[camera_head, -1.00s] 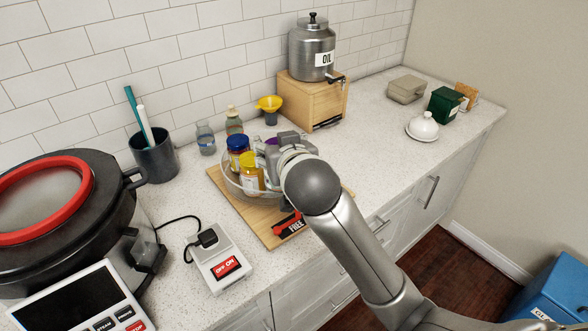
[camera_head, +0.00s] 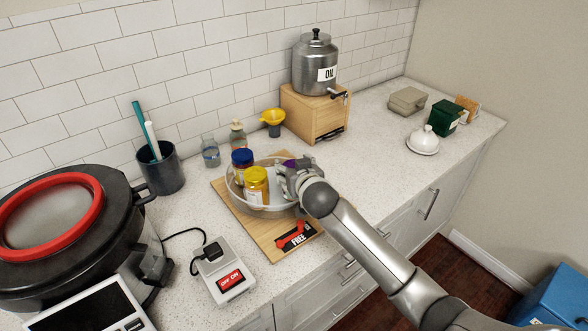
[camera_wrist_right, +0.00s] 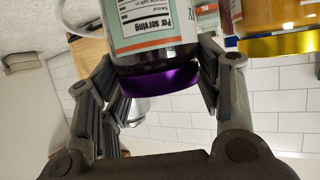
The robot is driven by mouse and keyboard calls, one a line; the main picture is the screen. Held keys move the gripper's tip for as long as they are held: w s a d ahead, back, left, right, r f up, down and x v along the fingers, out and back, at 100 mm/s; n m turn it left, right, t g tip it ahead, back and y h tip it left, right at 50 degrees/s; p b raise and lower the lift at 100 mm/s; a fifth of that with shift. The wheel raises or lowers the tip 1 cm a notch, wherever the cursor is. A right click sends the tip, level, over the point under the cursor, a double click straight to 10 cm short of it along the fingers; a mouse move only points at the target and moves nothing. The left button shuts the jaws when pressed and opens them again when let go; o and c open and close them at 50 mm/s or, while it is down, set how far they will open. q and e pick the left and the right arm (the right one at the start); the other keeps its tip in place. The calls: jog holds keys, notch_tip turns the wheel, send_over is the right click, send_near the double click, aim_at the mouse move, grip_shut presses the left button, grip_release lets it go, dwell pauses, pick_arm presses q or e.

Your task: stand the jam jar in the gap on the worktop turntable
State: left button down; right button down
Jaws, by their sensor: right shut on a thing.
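The clear-walled round turntable (camera_head: 272,211) stands on a wooden board and holds a blue-lidded jar (camera_head: 242,165) and a yellow-lidded jar (camera_head: 256,187). The held jar is at the turntable's right side, mostly hidden by my gripper. I cannot tell whether its base touches. My left gripper is out of view.
The wooden board (camera_head: 262,243) carries a red "FREE" marker (camera_head: 296,236). Bottles (camera_head: 210,152) and a yellow funnel (camera_head: 272,117) stand behind. An oil canister (camera_head: 316,65) sits on a wooden box. A switch box (camera_head: 222,270) and a large black pot (camera_head: 80,240) are at left.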

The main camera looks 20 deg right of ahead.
jog(key=shift+f, duration=0.55)
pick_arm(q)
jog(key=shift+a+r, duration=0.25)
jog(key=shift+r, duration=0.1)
pick_arm(e)
jog(key=shift+f, duration=0.1)
jog(key=shift+f, duration=0.15)
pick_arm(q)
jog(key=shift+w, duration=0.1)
pick_arm(e)
jog(key=shift+c, duration=2.1)
grip_release()
